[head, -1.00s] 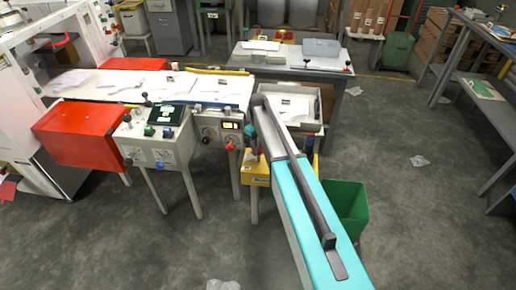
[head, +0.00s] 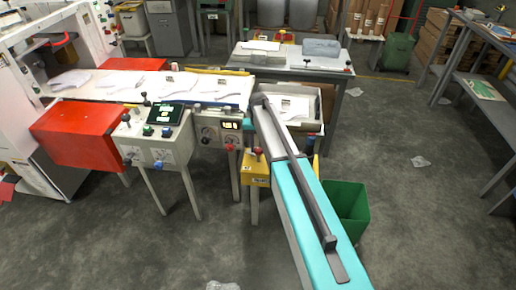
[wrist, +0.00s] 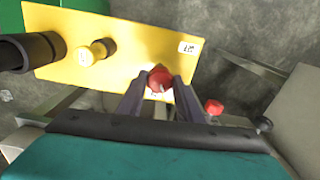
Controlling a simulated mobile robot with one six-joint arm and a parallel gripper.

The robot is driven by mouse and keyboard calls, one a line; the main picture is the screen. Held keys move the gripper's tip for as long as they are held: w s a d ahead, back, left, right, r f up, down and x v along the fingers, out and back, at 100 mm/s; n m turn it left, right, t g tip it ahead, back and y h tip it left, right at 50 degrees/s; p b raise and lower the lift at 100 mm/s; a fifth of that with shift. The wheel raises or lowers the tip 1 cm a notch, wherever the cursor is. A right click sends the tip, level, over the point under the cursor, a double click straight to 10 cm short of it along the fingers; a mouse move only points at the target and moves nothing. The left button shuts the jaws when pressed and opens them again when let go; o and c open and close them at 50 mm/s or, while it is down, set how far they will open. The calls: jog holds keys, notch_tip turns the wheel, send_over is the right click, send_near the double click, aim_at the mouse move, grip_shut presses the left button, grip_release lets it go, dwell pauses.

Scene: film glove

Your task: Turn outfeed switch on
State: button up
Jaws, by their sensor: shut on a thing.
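A yellow switch box (wrist: 110,40) fills the upper middle of the wrist view. A red knob (wrist: 158,78) on it sits between the fingertips of my gripper (wrist: 160,84), which is shut on it. In the head view the yellow box (head: 256,168) is partly behind my turquoise arm, and the gripper is mostly hidden there.
A dark cylinder (wrist: 28,52) lies near the box's left side in the wrist view. Another red knob (wrist: 213,107) stands right of the fingers. In the head view, a control panel (head: 158,140) stands left and a green bin (head: 347,208) right. Open floor lies in front.

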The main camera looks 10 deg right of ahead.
jog(key=m, duration=0.6)
jog(key=shift+w, duration=0.1)
jog(key=shift+r, duration=0.1)
dwell(0.4)
jog(key=o, duration=1)
jog(key=shift+o, duration=0.2)
jog(key=shift+r+b, duration=0.1)
jog(key=shift+b, duration=0.2)
notch_tip(320, 180, up, 14)
jog(key=b, duration=0.1)
jog(key=shift+f+b, duration=0.25)
jog(key=shift+b, duration=0.15)
